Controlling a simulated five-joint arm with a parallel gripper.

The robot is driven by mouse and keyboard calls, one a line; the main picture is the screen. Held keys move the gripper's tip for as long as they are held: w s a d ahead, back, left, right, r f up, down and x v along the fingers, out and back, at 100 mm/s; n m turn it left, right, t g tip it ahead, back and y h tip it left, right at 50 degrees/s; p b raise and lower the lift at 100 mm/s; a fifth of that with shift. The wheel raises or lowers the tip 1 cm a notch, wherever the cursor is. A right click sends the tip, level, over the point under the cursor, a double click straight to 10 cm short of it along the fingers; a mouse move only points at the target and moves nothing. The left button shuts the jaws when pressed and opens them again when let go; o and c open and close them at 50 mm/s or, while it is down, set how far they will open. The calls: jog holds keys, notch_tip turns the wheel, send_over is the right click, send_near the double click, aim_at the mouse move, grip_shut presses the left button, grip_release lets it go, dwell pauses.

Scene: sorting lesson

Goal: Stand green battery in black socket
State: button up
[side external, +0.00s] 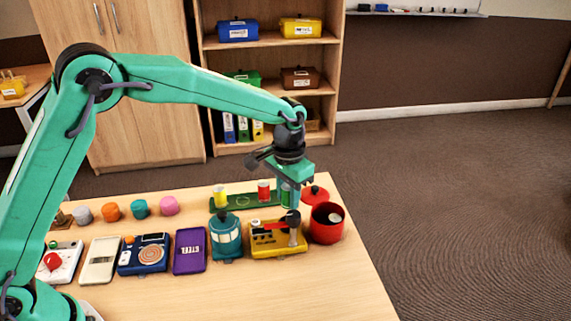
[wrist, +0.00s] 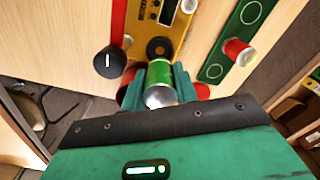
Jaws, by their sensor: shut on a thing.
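My gripper (side external: 288,188) is shut on the green battery and holds it above the table's far right part, behind the yellow tester. In the wrist view the green battery (wrist: 160,76) stands between the teal fingers of my gripper (wrist: 160,82), its silver end towards the camera. The black socket (wrist: 159,47) is a dark ring on the yellow tester (wrist: 170,20), just beyond the battery. The battery looks apart from it, though the exact gap is hard to tell. In the side view the yellow tester (side external: 270,245) shows, but I cannot make out the socket clearly.
A black-knobbed lever (wrist: 110,62) rises beside the socket. A green tray (side external: 232,204) holds a yellow battery (side external: 220,196) and a red battery (side external: 264,190). A red pot (side external: 327,226) stands right of the tester, a teal lantern (side external: 226,240) left. The table's front is clear.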

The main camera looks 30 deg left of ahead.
aim_at(288, 208)
jog(key=shift+f, duration=2.7)
jog(key=shift+f, duration=0.4)
jog(key=shift+r, duration=0.85)
dwell(3.0)
jog(key=shift+f, duration=0.2)
dwell(0.8)
